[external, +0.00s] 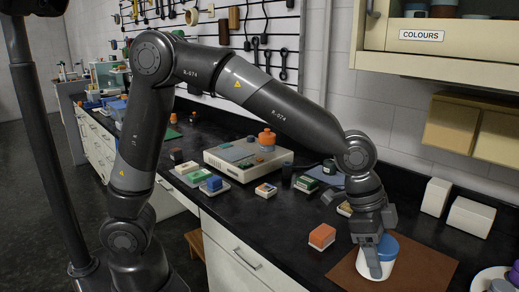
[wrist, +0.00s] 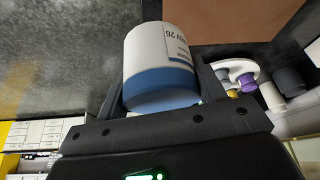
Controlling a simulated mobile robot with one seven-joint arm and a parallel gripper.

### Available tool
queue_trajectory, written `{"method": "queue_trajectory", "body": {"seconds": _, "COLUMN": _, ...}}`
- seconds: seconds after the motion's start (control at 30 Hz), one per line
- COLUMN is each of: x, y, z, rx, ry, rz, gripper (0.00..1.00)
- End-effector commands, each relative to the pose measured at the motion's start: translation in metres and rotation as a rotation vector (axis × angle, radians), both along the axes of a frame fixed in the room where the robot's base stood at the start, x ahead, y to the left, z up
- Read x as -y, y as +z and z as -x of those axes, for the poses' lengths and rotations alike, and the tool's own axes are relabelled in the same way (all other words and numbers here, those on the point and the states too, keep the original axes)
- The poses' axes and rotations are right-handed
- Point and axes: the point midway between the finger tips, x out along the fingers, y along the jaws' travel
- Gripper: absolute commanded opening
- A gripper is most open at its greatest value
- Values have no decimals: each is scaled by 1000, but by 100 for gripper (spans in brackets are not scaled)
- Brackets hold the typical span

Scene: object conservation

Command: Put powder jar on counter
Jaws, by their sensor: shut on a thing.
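The powder jar (external: 378,266) is a white cylinder with a blue lid and stands upright over a brown mat (external: 430,272) on the black counter (external: 285,243). My gripper (external: 374,258) points down from above, its fingers on either side of the jar. In the wrist view the jar (wrist: 160,60) sits between my gripper's fingers (wrist: 160,85), with part of its label showing. My gripper is shut on the jar. I cannot tell whether the jar's base touches the mat.
An orange-and-white block (external: 322,237) lies left of the mat. A white dish (external: 490,280) with small containers is at the right edge. White boxes (external: 470,216) stand by the wall. A grey device (external: 245,155) and several small blocks are further back.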

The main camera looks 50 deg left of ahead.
Motion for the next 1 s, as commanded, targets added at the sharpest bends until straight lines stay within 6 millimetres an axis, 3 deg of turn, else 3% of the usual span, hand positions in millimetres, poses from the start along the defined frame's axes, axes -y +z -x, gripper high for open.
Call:
{"method": "queue_trajectory", "body": {"seconds": 0.07, "x": 7, "y": 3, "z": 11, "rx": 2, "ry": -23, "rz": 1, "gripper": 26}}
{"method": "queue_trajectory", "body": {"seconds": 0.17, "x": 9, "y": 0, "z": 10, "rx": 1, "ry": -33, "rz": -1, "gripper": 26}}
{"method": "queue_trajectory", "body": {"seconds": 0.63, "x": -13, "y": -57, "z": -83, "rx": 1, "ry": -31, "rz": -1, "gripper": 26}}
{"method": "queue_trajectory", "body": {"seconds": 0.8, "x": -15, "y": -65, "z": -96, "rx": 2, "ry": -34, "rz": 0, "gripper": 26}}
{"method": "queue_trajectory", "body": {"seconds": 1.0, "x": -16, "y": -84, "z": -97, "rx": -1, "ry": -36, "rz": -2, "gripper": 26}}
